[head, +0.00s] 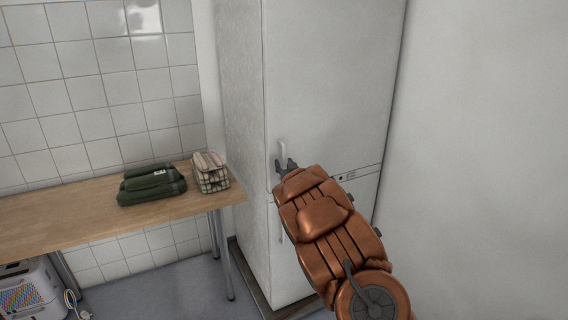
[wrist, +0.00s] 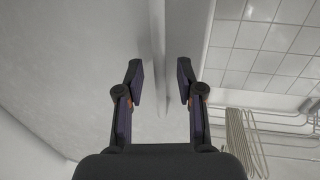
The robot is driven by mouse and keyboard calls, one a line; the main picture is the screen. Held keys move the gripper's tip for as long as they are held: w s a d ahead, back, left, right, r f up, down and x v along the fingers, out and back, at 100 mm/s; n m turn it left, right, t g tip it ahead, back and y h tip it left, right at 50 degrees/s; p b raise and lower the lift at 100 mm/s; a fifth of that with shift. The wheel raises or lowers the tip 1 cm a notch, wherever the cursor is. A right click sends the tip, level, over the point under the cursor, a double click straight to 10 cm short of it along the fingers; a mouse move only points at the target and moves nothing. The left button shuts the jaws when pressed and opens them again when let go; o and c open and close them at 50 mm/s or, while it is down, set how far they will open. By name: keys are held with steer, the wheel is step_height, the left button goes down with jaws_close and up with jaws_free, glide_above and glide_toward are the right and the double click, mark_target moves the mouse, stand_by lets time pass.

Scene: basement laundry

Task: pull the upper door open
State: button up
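The upper door (head: 325,75) of a tall white fridge is shut, flush with the cabinet. Its pale vertical handle (head: 282,151) is at the door's lower left. My gripper (head: 284,163) is at the lower part of this handle. In the wrist view, my gripper (wrist: 160,82) is open, with its two dark fingers apart. A pale vertical bar, which looks like the handle (wrist: 158,45), runs between the fingers with gaps on both sides. My gripper and arm hide part of the door's lower edge in the head view.
The lower door (head: 292,262) is shut below. A wooden table (head: 75,222) stands left of the fridge, with green folded cloth (head: 150,184) and a checked bundle (head: 210,172) on it. A white wall (head: 475,150) is close on the right. A white appliance (head: 30,290) is under the table.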

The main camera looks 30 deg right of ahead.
steer(key=shift+w+d, duration=0.15)
steer(key=shift+w, duration=0.4)
jaws_close()
stand_by(0.5)
